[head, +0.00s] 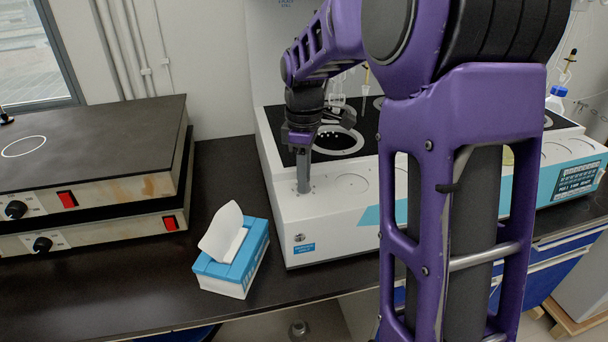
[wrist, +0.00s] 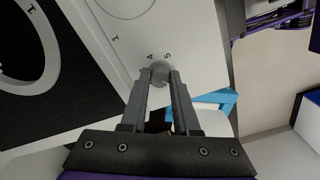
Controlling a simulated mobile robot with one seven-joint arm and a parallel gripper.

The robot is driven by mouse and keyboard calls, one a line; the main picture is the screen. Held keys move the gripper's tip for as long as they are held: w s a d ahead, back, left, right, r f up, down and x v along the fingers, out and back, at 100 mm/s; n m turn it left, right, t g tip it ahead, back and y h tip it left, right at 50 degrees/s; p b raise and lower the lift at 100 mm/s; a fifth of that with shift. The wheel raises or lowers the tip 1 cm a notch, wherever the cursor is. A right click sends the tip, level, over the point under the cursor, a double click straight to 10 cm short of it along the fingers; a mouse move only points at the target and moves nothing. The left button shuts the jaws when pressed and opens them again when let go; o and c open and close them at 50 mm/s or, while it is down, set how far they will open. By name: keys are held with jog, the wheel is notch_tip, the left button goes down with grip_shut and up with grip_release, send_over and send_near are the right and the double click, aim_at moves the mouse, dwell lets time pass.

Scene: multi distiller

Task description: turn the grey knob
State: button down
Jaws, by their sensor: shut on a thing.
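The grey knob (wrist: 160,73) sits on the white top face of the distiller (head: 335,215), near its front left corner. In the wrist view it is a small round grey piece beside printed numbers. My gripper (wrist: 161,80) is shut on the knob, with one finger on each side of it. In the head view my gripper (head: 304,187) points down onto the front left corner of the distiller, and its fingers hide the knob there.
A blue and white tissue box (head: 228,268) stands on the black bench, left of the distiller. Two stacked hot plates (head: 100,150) with black knobs and red switches stand further left. Dark bench top (head: 222,165) is bare between them and the distiller. A blue-capped bottle (head: 556,98) stands back right.

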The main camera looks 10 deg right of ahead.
jog(key=shift+r, duration=0.1)
jog(key=m+p, duration=0.2)
jog(key=m, duration=0.3)
jog(key=m+p, duration=0.2)
jog(key=m, duration=0.3)
jog(key=shift+m, duration=0.3)
jog(key=m+p, duration=0.2)
jog(key=m, duration=0.3)
jog(key=m+p, duration=0.1)
jog(key=m, duration=0.4)
jog(key=shift+m+p, duration=0.3)
jog(key=c, duration=0.7)
grip_release()
jog(key=shift+o, duration=0.2)
